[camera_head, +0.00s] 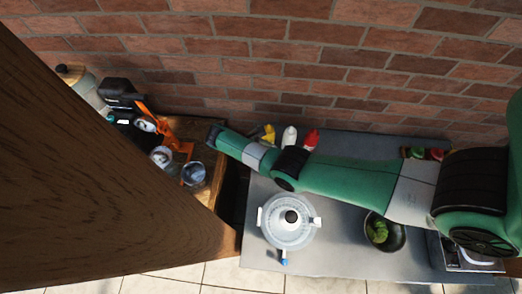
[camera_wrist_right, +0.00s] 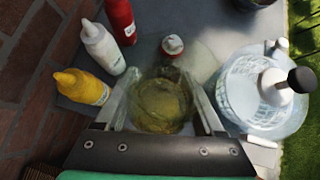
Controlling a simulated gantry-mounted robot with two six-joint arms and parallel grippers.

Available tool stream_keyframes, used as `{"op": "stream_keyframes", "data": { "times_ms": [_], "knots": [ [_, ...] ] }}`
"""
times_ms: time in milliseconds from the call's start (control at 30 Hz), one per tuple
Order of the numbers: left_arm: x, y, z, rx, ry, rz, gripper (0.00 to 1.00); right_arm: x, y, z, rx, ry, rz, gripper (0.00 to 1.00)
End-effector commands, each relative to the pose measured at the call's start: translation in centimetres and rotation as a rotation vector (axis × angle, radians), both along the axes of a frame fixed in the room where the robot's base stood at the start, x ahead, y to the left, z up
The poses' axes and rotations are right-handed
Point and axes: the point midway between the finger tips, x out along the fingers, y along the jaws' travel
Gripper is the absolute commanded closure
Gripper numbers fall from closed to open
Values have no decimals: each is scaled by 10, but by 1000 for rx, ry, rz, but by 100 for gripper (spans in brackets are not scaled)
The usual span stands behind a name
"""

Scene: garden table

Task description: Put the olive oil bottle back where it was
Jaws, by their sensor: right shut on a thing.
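The olive oil bottle (camera_wrist_right: 160,104), clear with yellow-green oil inside, sits between the two fingers of my right gripper (camera_wrist_right: 160,85) in the right wrist view. The fingers are shut on it from both sides. I cannot tell whether its base touches the grey tabletop (camera_head: 345,245). In the head view my right arm reaches in from the right across the table, its end near the table's left edge. The bottle and right fingertips cannot be made out there. My left gripper is not in view.
Yellow (camera_wrist_right: 80,86), white (camera_wrist_right: 102,48) and red (camera_wrist_right: 121,20) squeeze bottles stand in a row by the wall. A salad spinner (camera_head: 289,222) and dark bowl (camera_head: 397,239) stand nearer the front.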

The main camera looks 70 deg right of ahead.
Motion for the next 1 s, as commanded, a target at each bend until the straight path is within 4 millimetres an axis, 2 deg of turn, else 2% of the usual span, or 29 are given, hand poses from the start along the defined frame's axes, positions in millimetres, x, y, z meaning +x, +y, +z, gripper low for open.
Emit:
{"op": "stream_keyframes", "data": {
  "times_ms": [33, 233, 300, 433, 500, 833, 1000],
  "knots": [
    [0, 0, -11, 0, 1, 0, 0, 0, 0, -10, 0, 1, 0, 100],
    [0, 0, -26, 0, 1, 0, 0, 0, 0, -26, 0, 1, 0, 100],
    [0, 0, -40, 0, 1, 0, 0, 0, 0, -39, 0, 1, 0, 100],
    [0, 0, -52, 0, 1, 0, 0, 0, 0, -51, 0, 1, 0, 100],
    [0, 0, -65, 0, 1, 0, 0, 0, 0, -64, 0, 1, 0, 100],
    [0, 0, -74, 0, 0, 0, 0, 0, 0, -74, 0, 1, 0, 100],
    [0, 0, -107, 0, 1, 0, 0, 0, 0, -107, 0, 1, 0, 100]
  ]
}}
